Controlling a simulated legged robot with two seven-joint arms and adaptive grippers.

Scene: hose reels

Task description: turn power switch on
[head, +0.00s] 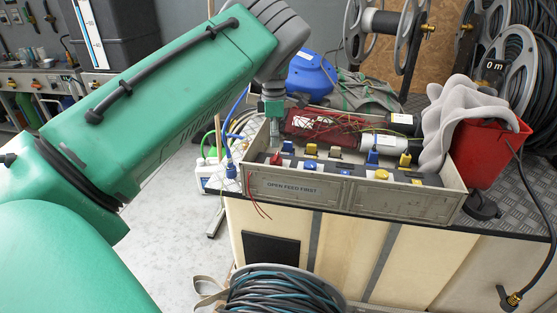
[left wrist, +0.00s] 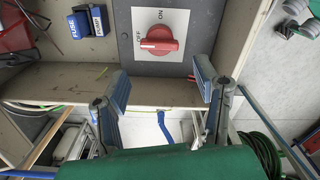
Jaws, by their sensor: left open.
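The power switch is a red rotary knob (left wrist: 159,42) on a light grey plate (left wrist: 178,18) marked ON at the top and OFF at the left. Its handle lies roughly crosswise in the left wrist view, its left end near OFF. In the head view the small red knob (head: 275,159) sits at the left end of the box. My left gripper (left wrist: 160,84) is open and empty, its two fingers apart, short of the knob in the picture. In the head view the left gripper (head: 273,112) hangs above the box's left end. My right gripper is not in view.
The grey box (head: 350,198) labelled OPEN FEED FIRST has raised walls; blue fuse blocks (left wrist: 78,25) stand beside the switch. Red and white cylinders with loose wires lie behind. A red bin (head: 480,150) with grey cloth stands right; hose reels (head: 385,22) stand behind.

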